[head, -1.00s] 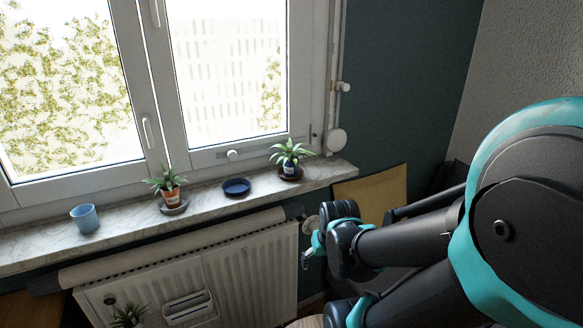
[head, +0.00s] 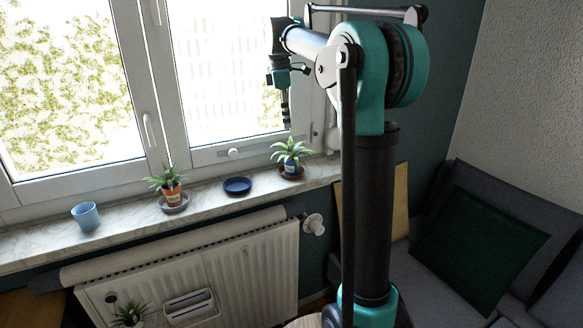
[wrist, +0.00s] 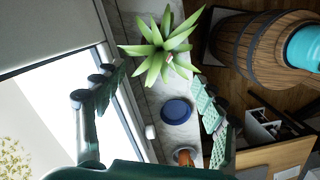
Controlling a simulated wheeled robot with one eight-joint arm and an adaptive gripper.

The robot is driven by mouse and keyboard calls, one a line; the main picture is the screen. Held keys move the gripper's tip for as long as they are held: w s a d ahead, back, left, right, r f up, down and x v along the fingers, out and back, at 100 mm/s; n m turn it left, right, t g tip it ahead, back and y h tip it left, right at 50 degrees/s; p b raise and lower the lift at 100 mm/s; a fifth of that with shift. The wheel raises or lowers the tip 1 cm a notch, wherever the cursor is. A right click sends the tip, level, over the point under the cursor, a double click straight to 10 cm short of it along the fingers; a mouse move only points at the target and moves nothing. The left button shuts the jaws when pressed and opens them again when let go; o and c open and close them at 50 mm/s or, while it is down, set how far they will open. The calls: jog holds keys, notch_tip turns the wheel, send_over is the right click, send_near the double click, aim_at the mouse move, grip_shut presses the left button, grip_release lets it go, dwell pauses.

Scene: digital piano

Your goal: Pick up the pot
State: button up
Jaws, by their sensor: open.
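A small potted plant with a blue pot (head: 291,167) stands on a dark saucer at the right end of the windowsill. A second plant in an orange pot (head: 172,198) stands on a grey saucer further left. My gripper (head: 286,122) points down above the blue pot's plant, apart from it, open and empty. In the wrist view, the fingers of my gripper (wrist: 152,92) are spread wide. Green leaves (wrist: 158,48) show there towards the top and hide the pot beneath. The orange pot (wrist: 184,157) shows partly at the bottom.
An empty blue dish (head: 237,185) lies between the two plants, and a light blue cup (head: 86,216) stands further left on the marble windowsill (head: 130,222). The window (head: 225,75) is close behind my gripper. A wooden barrel (wrist: 258,45) stands below the sill.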

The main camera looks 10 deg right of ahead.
send_over(292, 158)
jog(key=s, duration=0.1)
jog(key=f, duration=1)
jog(key=shift+a+f, duration=0.4)
jog(key=shift+s+d+f, duration=0.1)
jog(key=shift+s+f, duration=0.05)
jog(key=shift+f, duration=1.25)
jog(key=shift+s+d+f, duration=0.1)
jog(key=shift+f, duration=1.25)
jog(key=shift+c, duration=0.4)
grip_shut()
notch_tip(292, 158, up, 19)
notch_tip(292, 158, down, 13)
jog(key=n+t, duration=0.1)
jog(key=n, duration=0.9)
jog(key=shift+f, duration=2.35)
